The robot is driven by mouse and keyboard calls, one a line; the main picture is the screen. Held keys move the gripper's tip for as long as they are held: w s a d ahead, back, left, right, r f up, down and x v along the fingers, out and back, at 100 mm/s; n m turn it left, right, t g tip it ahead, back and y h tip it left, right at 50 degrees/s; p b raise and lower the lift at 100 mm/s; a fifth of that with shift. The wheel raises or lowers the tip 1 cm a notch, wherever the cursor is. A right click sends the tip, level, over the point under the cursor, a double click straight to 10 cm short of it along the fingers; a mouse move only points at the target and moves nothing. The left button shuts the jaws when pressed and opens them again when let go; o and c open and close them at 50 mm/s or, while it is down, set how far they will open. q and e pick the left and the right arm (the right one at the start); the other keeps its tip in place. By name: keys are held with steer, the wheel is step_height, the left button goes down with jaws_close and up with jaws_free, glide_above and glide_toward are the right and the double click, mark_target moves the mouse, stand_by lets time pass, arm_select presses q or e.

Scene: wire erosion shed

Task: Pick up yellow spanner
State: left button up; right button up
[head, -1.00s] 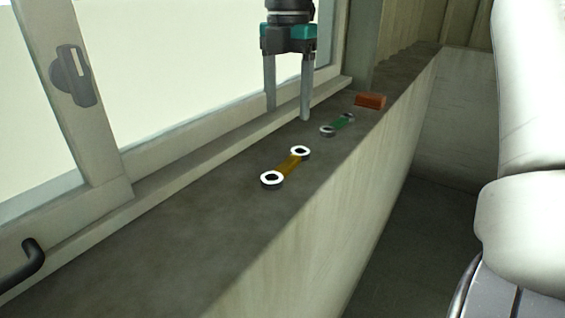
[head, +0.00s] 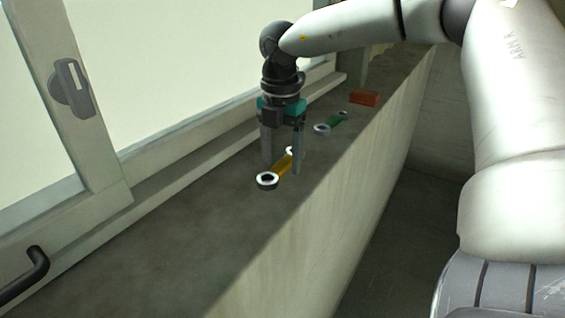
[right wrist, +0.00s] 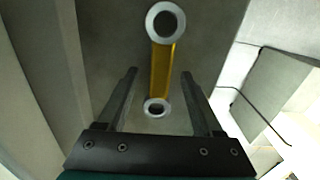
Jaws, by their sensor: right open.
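The yellow spanner (head: 283,167) lies on the grey window ledge, with a pale ring at each end. In the right wrist view the spanner (right wrist: 162,72) shows its yellow shaft and both rings. My right gripper (head: 282,171) points down at the spanner, its two fingers apart. In the head view the fingers stand on either side of the far part of the spanner, and one finger partly hides the far ring. In the right wrist view the near ring lies between the open fingers (right wrist: 161,85). I cannot tell the exact height of the fingertips. My left gripper is not in view.
A green spanner (head: 331,123) and a red-brown block (head: 364,97) lie farther back on the ledge (head: 190,225). The window frame (head: 95,130) with a black handle (head: 28,277) borders the left side. The near part of the ledge is clear.

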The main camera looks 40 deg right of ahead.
jaws_close()
stand_by(0.5)
stand_by(0.3)
